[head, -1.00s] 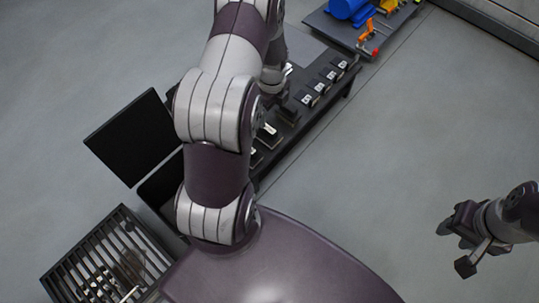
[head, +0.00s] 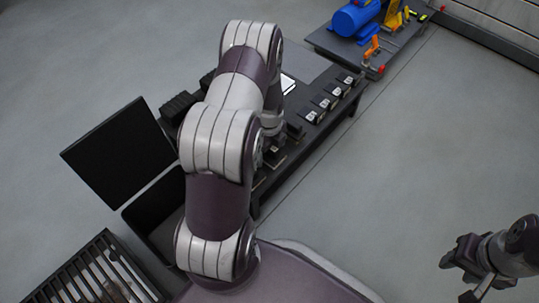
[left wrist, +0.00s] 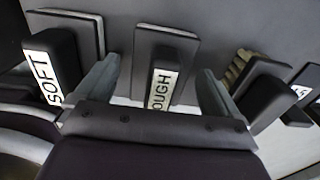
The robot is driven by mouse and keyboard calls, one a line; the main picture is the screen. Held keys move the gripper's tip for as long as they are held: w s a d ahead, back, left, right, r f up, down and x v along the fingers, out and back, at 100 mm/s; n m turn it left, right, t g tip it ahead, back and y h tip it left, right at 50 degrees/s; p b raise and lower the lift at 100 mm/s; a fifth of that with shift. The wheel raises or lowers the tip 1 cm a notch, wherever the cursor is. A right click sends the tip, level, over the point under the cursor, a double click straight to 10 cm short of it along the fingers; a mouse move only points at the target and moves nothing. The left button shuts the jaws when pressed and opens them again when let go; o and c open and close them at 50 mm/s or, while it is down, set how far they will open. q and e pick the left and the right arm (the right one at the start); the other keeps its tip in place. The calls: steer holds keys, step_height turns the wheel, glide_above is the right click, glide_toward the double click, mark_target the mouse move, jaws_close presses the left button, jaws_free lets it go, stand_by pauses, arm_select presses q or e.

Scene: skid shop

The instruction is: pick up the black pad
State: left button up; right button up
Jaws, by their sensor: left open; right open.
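In the left wrist view, dark blocks with white labels stand in a row, each before a dark flat piece. The piece behind the "ROUGH" label (left wrist: 163,88) is a dark pad (left wrist: 165,36), between my left gripper's (left wrist: 160,78) open fingers in the picture. I cannot tell whether they touch it. Another dark pad (left wrist: 68,20) is behind the "SOFT" label (left wrist: 45,75). I cannot tell which piece is the black pad. In the head view my arm mostly hides the left gripper above the bench. My right gripper (head: 458,276) is open and empty over the floor at right.
The dark bench (head: 322,138) carries several labelled blocks along its near edge. A black panel (head: 117,152) and an open black bin (head: 150,222) are left of my arm. A slatted rack (head: 98,270) is at lower left. A blue motor (head: 352,17) stands beyond the bench. The floor at right is clear.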

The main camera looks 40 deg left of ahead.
arm_select(q)
steer(key=c, duration=1.1)
steer(key=shift+c, duration=0.2)
steer(key=shift+r, duration=0.15)
steer(key=r+p, duration=0.5)
steer(key=shift+s+d+r, duration=0.1)
steer(key=shift+d+r, duration=0.05)
steer(key=shift+d, duration=0.05)
steer(key=s+d+r+p, duration=0.5)
steer(key=s+d+p, duration=0.1)
steer(key=d, duration=0.3)
steer(key=shift+s+r, duration=0.25)
steer(key=shift+s, duration=0.25)
